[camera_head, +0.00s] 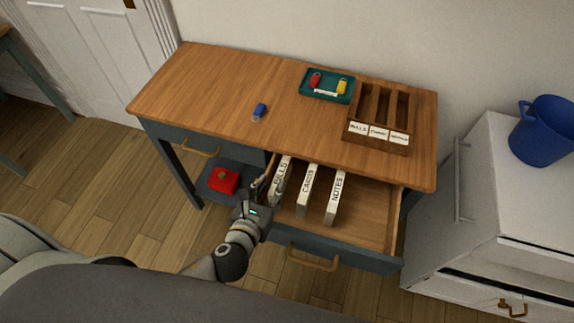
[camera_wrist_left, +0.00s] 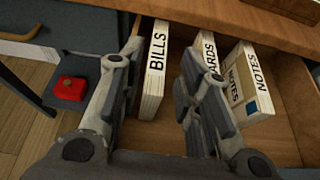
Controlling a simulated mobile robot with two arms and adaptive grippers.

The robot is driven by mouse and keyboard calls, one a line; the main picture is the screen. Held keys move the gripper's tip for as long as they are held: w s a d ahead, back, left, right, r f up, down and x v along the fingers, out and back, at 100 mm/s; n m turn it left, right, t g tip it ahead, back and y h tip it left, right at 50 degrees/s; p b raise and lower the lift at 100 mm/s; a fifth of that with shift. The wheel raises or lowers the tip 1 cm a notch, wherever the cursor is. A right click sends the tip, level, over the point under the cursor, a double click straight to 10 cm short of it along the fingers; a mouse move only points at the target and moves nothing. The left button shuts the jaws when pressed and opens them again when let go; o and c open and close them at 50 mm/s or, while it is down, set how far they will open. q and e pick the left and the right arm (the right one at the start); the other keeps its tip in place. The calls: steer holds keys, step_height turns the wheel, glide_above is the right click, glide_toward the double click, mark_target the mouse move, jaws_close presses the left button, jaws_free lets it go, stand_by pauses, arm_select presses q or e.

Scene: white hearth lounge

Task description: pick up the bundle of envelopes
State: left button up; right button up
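Three upright cream blocks with black labels stand in the open drawer (camera_head: 366,215): BILLS (camera_head: 283,166), CARDS (camera_head: 306,192) and NOTES (camera_head: 334,200). They look like envelope bundles, but I cannot be sure. My left gripper (camera_head: 271,181) reaches into the drawer's left end at the BILLS block. In the left wrist view its fingers are open (camera_wrist_left: 162,62), one on each side of the BILLS block (camera_wrist_left: 152,80). I cannot tell whether they touch it. The right finger partly hides the CARDS block (camera_wrist_left: 209,55). The NOTES block (camera_wrist_left: 258,75) carries a blue mark. My right gripper is not in view.
The wooden desktop (camera_head: 210,85) holds a blue object (camera_head: 260,110), a green tray (camera_head: 309,92) with red and yellow items, and a labelled wooden sorter (camera_head: 378,146). A red box (camera_head: 223,180) sits on a low shelf. A white cabinet (camera_head: 490,190) stands right.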

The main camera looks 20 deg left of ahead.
mark_target(284, 165)
arm_select(q)
steer(key=shift+x, duration=0.95)
steer(key=x, duration=0.3)
steer(key=shift+w, duration=0.25)
steer(key=shift+x, duration=2.7)
steer(key=shift+s+f, duration=0.1)
steer(key=shift+c, duration=0.2)
jaws_close()
arm_select(e)
steer(key=shift+s+r, duration=0.1)
steer(key=shift+s, duration=0.05)
